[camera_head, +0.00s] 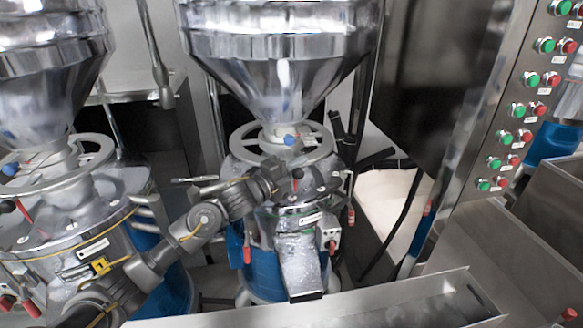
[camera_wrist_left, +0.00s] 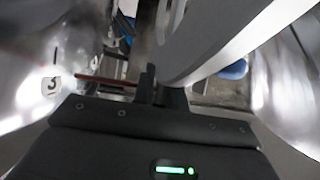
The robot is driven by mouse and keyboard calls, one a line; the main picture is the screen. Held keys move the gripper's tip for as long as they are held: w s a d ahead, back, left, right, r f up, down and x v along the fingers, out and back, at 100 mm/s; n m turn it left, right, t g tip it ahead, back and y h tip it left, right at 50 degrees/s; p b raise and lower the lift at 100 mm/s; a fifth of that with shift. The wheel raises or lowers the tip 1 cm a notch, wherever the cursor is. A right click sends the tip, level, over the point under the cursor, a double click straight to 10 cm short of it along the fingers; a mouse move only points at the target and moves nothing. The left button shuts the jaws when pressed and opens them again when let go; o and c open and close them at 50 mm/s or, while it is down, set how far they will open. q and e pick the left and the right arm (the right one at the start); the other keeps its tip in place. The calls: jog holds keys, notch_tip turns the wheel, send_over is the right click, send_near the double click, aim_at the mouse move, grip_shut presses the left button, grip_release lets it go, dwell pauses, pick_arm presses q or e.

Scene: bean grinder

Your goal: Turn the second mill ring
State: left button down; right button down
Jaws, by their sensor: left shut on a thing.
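The second mill (camera_head: 284,80) stands in the middle of the head view, with a shiny funnel hopper on top. Its ring (camera_head: 318,156) is a flat grey metal wheel around the neck below the hopper. My left arm comes in from the lower left, and my left gripper (camera_head: 272,172) is at the ring's front edge. In the left wrist view the ring (camera_wrist_left: 225,45) is a broad pale curved band, and the gripper's dark fingers (camera_wrist_left: 161,92) are shut on its edge. The fingertips are partly hidden by the ring. My right gripper is not in view.
Another mill (camera_head: 60,215) with its own ring (camera_head: 95,150) stands at the left. A steel panel with green and red buttons (camera_head: 532,80) is at the right. A metal trough edge (camera_head: 400,300) crosses the front. A chute (camera_head: 299,270) juts from the second mill.

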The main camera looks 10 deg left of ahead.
pick_arm(q)
jog(key=shift+s+d+f+g, duration=0.3)
jog(key=shift+s+d+f, duration=0.05)
jog(key=shift+d+f, duration=0.05)
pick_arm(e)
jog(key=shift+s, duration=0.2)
pick_arm(q)
jog(key=c, duration=1.4)
grip_release()
jog(key=shift+s+r, duration=0.15)
jog(key=shift+r, duration=0.05)
jog(key=shift+o, duration=0.8)
jog(key=shift+s+r, duration=0.15)
jog(key=shift+r, duration=0.15)
jog(key=shift+a+f, duration=0.2)
jog(key=shift+a, duration=0.15)
jog(key=b+v, duration=0.3)
jog(key=v, duration=0.7)
jog(key=shift+s+d, duration=0.15)
jog(key=shift+s, duration=0.15)
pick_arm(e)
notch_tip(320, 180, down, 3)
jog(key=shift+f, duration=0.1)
